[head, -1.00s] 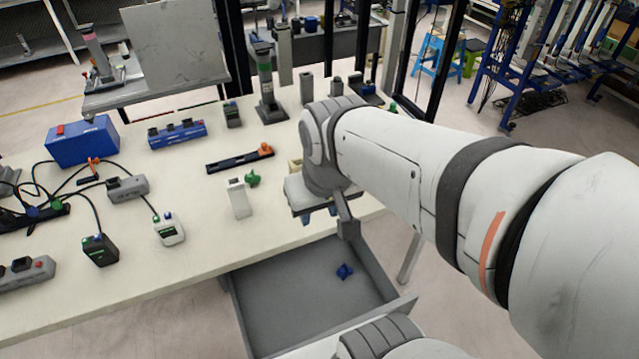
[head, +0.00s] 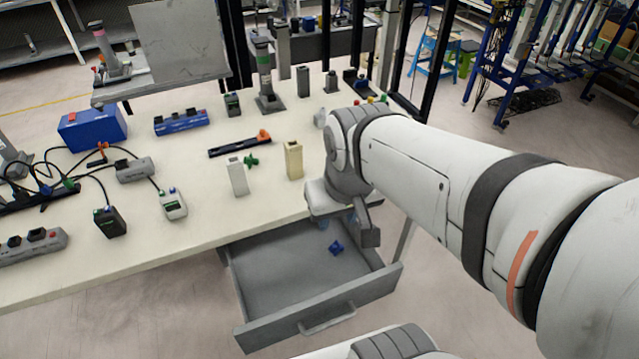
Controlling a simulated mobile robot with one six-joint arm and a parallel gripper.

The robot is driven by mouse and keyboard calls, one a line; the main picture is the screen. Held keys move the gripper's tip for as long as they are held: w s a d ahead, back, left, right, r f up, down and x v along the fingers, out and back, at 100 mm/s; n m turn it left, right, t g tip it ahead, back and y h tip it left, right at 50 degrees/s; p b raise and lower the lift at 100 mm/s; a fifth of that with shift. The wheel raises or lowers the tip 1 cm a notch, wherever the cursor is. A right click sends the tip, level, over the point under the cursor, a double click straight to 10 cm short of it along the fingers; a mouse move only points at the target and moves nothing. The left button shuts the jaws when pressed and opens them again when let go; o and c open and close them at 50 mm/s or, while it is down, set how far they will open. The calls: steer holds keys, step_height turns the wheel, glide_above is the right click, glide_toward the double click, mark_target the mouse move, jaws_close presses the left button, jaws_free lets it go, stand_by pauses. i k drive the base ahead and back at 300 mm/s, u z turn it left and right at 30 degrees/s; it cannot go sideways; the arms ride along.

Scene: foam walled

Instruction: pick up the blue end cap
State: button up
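The blue end cap (head: 336,248) is a small blue piece lying on the floor of the open grey drawer (head: 265,268), towards its right side. My gripper (head: 352,222) is at the end of the white arm, over the right part of the drawer near the table edge. It is above the cap and a little to its right, apart from it. The fingers are mostly hidden behind my wrist, so I cannot see whether they are open or shut.
The drawer sticks out from under the white table (head: 200,225), with its front and handle (head: 327,321) towards me. On the table stand a cream block (head: 293,160), a white block (head: 238,177) and a green piece (head: 251,161). The rest of the drawer floor is clear.

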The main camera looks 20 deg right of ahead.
mark_target(335, 248)
steer(key=u, duration=0.1)
steer(key=k, duration=0.15)
steer(key=z, duration=0.35)
steer(key=i, duration=0.5)
steer(key=u, duration=0.65)
steer(key=k, duration=0.45)
steer(key=u, duration=0.25)
steer(key=i, duration=0.5)
steer(key=z, duration=0.95)
